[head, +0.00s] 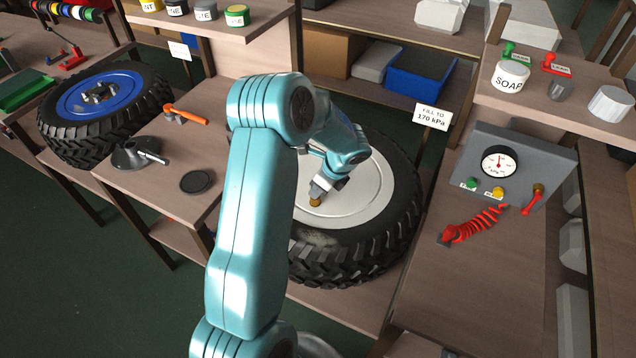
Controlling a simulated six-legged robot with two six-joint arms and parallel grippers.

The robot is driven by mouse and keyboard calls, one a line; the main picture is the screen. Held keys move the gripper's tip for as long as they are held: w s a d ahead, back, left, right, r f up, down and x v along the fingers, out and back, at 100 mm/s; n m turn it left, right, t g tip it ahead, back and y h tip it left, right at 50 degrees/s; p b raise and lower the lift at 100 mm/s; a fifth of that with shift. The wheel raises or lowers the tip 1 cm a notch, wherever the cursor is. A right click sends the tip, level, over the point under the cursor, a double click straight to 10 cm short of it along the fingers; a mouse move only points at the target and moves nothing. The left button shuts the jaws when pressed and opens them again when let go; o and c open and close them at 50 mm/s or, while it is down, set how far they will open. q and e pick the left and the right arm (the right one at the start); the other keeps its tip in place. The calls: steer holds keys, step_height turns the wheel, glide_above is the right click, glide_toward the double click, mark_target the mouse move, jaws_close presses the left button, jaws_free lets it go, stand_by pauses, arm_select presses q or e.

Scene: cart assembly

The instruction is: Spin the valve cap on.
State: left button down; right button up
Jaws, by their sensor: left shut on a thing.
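My left gripper (320,190) is over the white disc of the tyre (352,262) in the middle of the head view. It is shut on a small brass-coloured valve cap (315,202), seen just under the fingertips. The cap is low over the white disc (366,203), near its left side. The valve stem is hidden behind the gripper and cap, so I cannot tell whether the cap touches it. My teal left arm hides the tyre's left part. My right gripper is not in view.
A gauge box (510,165) with a coiled red hose (475,225) stands on the right bench. Another tyre with a blue rim (100,95) lies at the left. An orange-handled tool (186,115), a dark funnel-like piece (135,153) and a black disc (196,182) lie between.

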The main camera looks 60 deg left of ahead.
arm_select(q)
steer(key=m+t, duration=0.1)
steer(key=m, duration=0.1)
steer(key=s+m+t, duration=0.1)
steer(key=m, duration=0.2)
steer(key=m+t, duration=0.1)
steer(key=m, duration=0.2)
steer(key=shift+s+y, duration=0.15)
steer(key=shift+y, duration=0.15)
steer(key=c, duration=1.2)
jaws_free()
steer(key=shift+m+t, duration=0.3)
steer(key=shift+m, duration=0.5)
steer(key=o, duration=0.4)
steer(key=shift+c, duration=0.2)
steer(key=shift+w, duration=0.25)
steer(key=p+v, duration=0.3)
steer(key=v, duration=1.3)
steer(key=shift+s+r, duration=0.1)
steer(key=shift+s, duration=0.1)
